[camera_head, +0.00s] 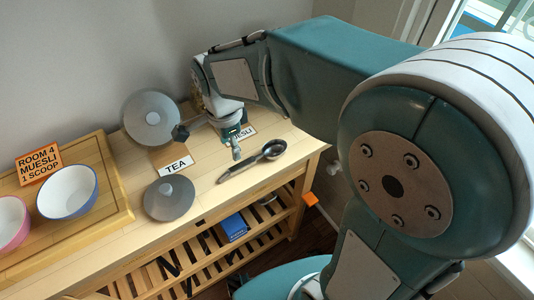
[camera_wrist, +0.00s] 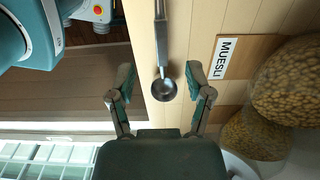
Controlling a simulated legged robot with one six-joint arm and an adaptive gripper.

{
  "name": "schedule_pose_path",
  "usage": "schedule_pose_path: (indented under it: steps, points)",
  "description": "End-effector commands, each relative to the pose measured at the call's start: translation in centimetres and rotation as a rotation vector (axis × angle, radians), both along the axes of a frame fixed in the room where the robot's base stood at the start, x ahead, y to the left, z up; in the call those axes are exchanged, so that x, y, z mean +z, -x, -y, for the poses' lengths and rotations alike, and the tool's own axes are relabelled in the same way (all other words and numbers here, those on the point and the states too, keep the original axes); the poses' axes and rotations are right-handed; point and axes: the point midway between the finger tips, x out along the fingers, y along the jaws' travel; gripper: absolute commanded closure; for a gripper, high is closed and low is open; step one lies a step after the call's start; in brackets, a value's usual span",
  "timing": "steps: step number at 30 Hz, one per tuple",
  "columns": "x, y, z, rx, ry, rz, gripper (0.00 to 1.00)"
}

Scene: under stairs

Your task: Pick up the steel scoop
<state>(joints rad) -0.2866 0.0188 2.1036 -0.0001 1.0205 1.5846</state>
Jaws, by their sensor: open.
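The steel scoop (camera_head: 274,150) lies on the wooden table top near its front right edge, its handle pointing to the front left. In the wrist view the scoop (camera_wrist: 163,89) shows its round bowl between my fingers, with the handle running to the top of the picture. My gripper (camera_head: 236,146) is above the table, just behind and left of the scoop's bowl. In the wrist view my gripper (camera_wrist: 160,80) has its fingers spread wide, one on each side of the scoop. Nothing is held. The height gap to the scoop is hard to tell.
A MUESLI label (camera_wrist: 228,57) lies beside muesli-filled containers (camera_wrist: 292,80). Left of the scoop are a TEA label (camera_head: 178,166) and two grey round lids (camera_head: 169,198), (camera_head: 151,117). A tray (camera_head: 112,207) holds a blue-rimmed bowl (camera_head: 68,191) and a pink bowl (camera_head: 10,221).

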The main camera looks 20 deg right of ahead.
Motion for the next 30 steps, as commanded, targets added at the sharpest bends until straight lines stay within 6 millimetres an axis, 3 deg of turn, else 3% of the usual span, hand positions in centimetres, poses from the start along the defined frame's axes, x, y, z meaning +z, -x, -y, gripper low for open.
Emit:
schedule_pose_path:
  steps: [6,13,21,30]
  points:
    - [-3.7,0.1,0.1,0.001,0.001,-0.005,0.34]
    - [-5.6,0.0,0.1,0.002,0.001,-0.004,0.34]
    - [-9.5,-0.1,0.2,0.002,0.001,-0.002,0.34]
    - [-9.9,-0.2,0.1,0.003,0.000,0.000,0.34]
